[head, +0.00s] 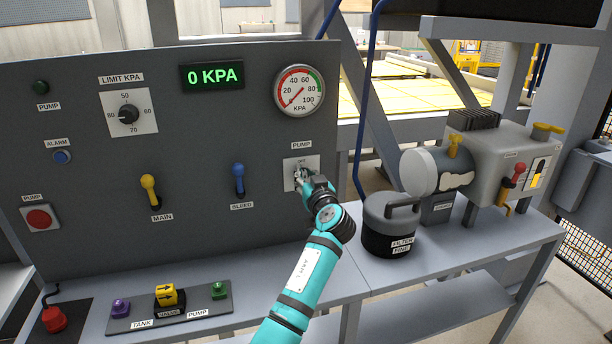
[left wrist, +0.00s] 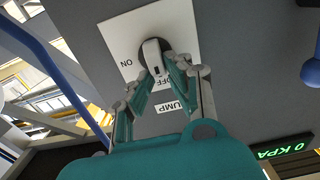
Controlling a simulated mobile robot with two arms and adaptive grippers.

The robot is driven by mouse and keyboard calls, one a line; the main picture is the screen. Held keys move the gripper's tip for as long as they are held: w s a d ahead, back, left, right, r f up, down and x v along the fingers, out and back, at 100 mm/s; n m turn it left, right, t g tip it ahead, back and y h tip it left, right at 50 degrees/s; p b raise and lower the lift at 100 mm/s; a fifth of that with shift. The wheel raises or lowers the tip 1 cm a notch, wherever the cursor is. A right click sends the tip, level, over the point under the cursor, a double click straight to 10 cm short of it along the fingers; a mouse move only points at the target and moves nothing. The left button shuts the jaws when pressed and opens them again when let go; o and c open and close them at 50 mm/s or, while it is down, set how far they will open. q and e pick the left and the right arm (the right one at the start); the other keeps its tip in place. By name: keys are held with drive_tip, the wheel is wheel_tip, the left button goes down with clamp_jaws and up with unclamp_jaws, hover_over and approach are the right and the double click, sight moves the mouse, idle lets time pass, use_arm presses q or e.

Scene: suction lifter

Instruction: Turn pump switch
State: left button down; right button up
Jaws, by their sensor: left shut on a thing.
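The pump switch is a dark rotary knob with a pale grip bar (left wrist: 153,52), on a white plate (left wrist: 118,37) marked ON and OFF. In the head view its plate (head: 312,164) is on the right of the grey panel, under a PUMP label. My left gripper (head: 301,180) is at the plate and hides most of the knob. In the left wrist view, the fingers of my left gripper (left wrist: 158,76) are closed around the bar, near the OFF mark. My right gripper is not in view.
The panel (head: 85,240) also carries a yellow main lever (head: 149,190), a blue bleed lever (head: 239,178) close to my arm, and a limit knob (head: 128,114). The display (head: 212,76) reads 0 KPA. A filter canister (head: 388,225) stands right of my gripper.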

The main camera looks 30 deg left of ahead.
use_arm(q)
drive_tip(key=shift+m, duration=0.3)
drive_tip(key=shift+w+d+f+m+p, duration=0.25)
drive_tip(key=shift+m+p, duration=0.35)
drive_tip(key=shift+m, duration=2.3)
drive_tip(key=shift+w+d+f+m+p, duration=0.2)
drive_tip(key=shift+m+p, duration=0.35)
drive_tip(key=shift+m, duration=2.35)
drive_tip(key=shift+w+d+f+m+p, duration=0.2)
drive_tip(key=shift+m+p, duration=0.4)
drive_tip(key=shift+m, duration=2.3)
drive_tip(key=shift+f, duration=0.15)
drive_tip(key=c, duration=1.3)
unclamp_jaws()
drive_tip(key=shift+w, duration=0.1)
